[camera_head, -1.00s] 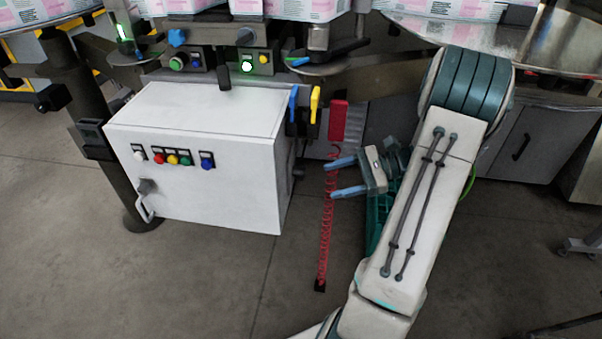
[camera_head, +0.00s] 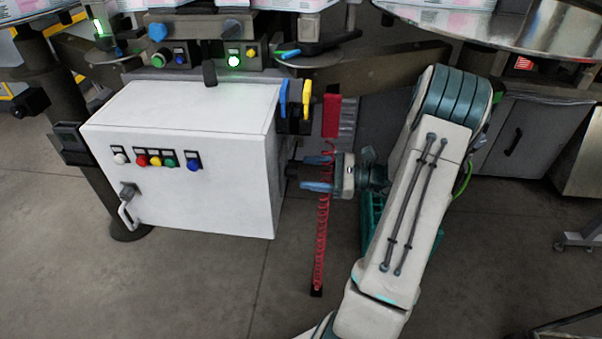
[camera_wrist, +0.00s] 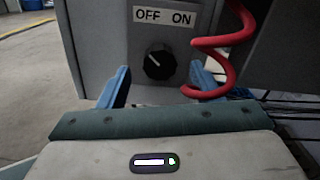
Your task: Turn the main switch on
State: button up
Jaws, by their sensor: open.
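The main switch is a black rotary knob (camera_wrist: 159,63) on the side of the grey cabinet, under a white OFF / ON label (camera_wrist: 164,17). Its white pointer mark leans up and left, toward OFF. In the head view the knob's face is turned away, on the right side of the white cabinet (camera_head: 190,205). My gripper (camera_head: 308,180) is open beside that side. In the wrist view its two blue fingers (camera_wrist: 155,86) stand left and right of the knob, a little short of it, with nothing between them.
A red coiled cable (camera_head: 321,240) hangs next to my gripper; in the wrist view it passes close by the right finger. Blue and yellow handles (camera_head: 306,98) sit above at the cabinet's corner. Coloured buttons (camera_head: 155,160) are on the cabinet front. The floor in front is clear.

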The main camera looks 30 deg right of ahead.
aim_at(293, 171)
jog(key=shift+x, duration=1.5)
jog(key=shift+c, duration=0.3)
jog(key=c, duration=0.9)
jog(key=shift+r+p, duration=0.15)
jog(key=shift+p, duration=0.2)
jog(key=m+p, duration=0.8)
jog(key=m, duration=0.1)
jog(key=m+p, duration=0.8)
jog(key=p, duration=0.1)
jog(key=shift+d+f+m, duration=0.1)
jog(key=shift+f+m, duration=0.1)
jog(key=shift+m, duration=0.2)
